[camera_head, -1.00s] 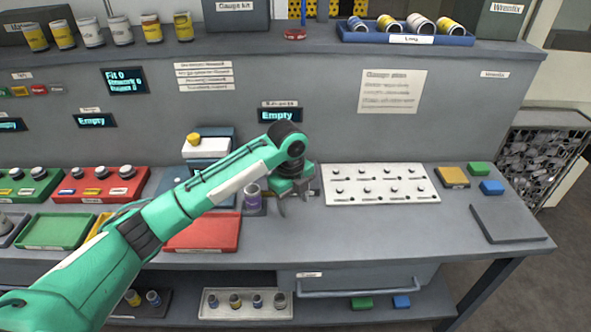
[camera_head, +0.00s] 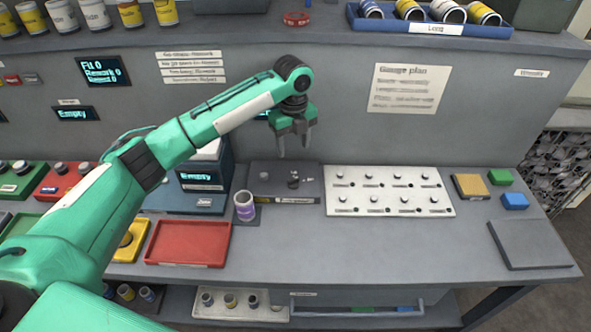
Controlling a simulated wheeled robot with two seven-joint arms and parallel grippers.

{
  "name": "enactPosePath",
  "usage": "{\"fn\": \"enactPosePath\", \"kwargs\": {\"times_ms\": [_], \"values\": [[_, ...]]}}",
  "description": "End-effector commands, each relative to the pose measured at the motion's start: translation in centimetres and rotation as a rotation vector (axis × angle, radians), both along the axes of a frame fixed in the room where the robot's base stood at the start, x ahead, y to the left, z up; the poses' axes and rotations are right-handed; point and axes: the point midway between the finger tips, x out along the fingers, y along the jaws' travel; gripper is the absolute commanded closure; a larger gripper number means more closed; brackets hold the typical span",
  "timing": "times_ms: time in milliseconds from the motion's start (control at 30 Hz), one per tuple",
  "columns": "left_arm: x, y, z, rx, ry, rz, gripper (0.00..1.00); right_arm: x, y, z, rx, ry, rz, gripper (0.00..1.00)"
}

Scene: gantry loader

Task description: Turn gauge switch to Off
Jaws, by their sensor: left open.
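My left gripper (camera_head: 293,145) hangs open and empty, fingers down, in front of the back panel and above a dark grey flat unit (camera_head: 285,186) on the bench. That unit carries small dark knobs or posts (camera_head: 293,180) and a label on its front edge, too small to read. It may be the gauge with its switch, but I cannot tell the switch's setting. A gauge box (camera_head: 203,175) with a display reading "Empty" stands left of it, partly behind my left arm. My right gripper is out of view.
A cup with a purple band (camera_head: 245,207) stands just left of the grey unit. A white board with pegs (camera_head: 388,191) lies to its right. A red tray (camera_head: 188,243) is at the front left. The bench's front middle is clear.

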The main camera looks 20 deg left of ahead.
Motion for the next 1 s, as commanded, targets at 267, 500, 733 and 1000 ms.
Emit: {"fn": "enactPosePath", "kwargs": {"times_ms": [267,500,733,1000], "values": [[-0.1,0.0,-5.6,0.001,0.003,0.002,0.44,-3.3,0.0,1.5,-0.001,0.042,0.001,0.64],[-0.1,0.0,-10.0,0.001,0.001,0.000,0.44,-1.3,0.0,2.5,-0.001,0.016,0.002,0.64],[-0.1,0.0,-11.9,-0.001,-0.001,0.000,0.44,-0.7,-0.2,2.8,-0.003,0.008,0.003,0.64],[-0.1,0.0,-12.1,0.000,-0.001,0.000,0.44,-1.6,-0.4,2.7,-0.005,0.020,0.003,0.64]]}}
